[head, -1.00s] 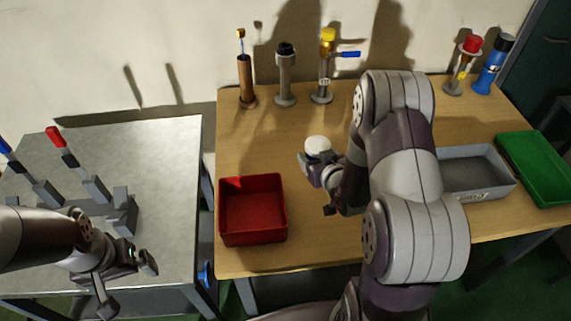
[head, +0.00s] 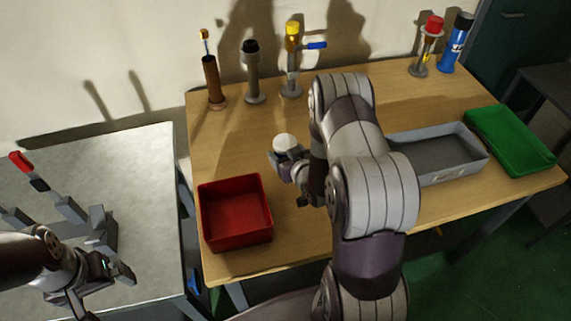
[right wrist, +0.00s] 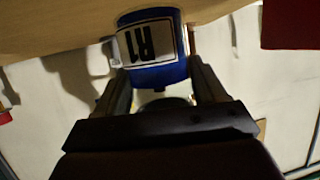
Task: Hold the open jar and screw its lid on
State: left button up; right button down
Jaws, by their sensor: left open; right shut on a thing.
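My right gripper (right wrist: 160,85) is shut on a blue jar with a white label reading R1 (right wrist: 148,45), which shows upside down in the right wrist view. In the head view the jar's rounded white top (head: 285,142) shows above my right gripper, over the wooden table behind the red bin. I cannot tell whether this white top is a lid or the bare jar, and no separate lid can be made out. My left gripper (head: 104,290) is open and empty at the front of the grey table, well left of the jar.
A red bin (head: 203,220), a grey tray (head: 436,178) and a green tray (head: 545,158) stand on the wooden table (head: 290,255). Several upright tools stand along its back edge. Clamps with coloured handles stand on the grey table (head: 130,160). A gap separates the tables.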

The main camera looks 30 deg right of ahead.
jog(key=shift+a+f, duration=0.1)
jog(key=shift+f, duration=0.25)
notch_tip(320, 180, down, 4)
jog(key=shift+r, duration=0.25)
jog(key=shift+c, duration=0.4)
grip_release()
jog(key=shift+f, duration=0.15)
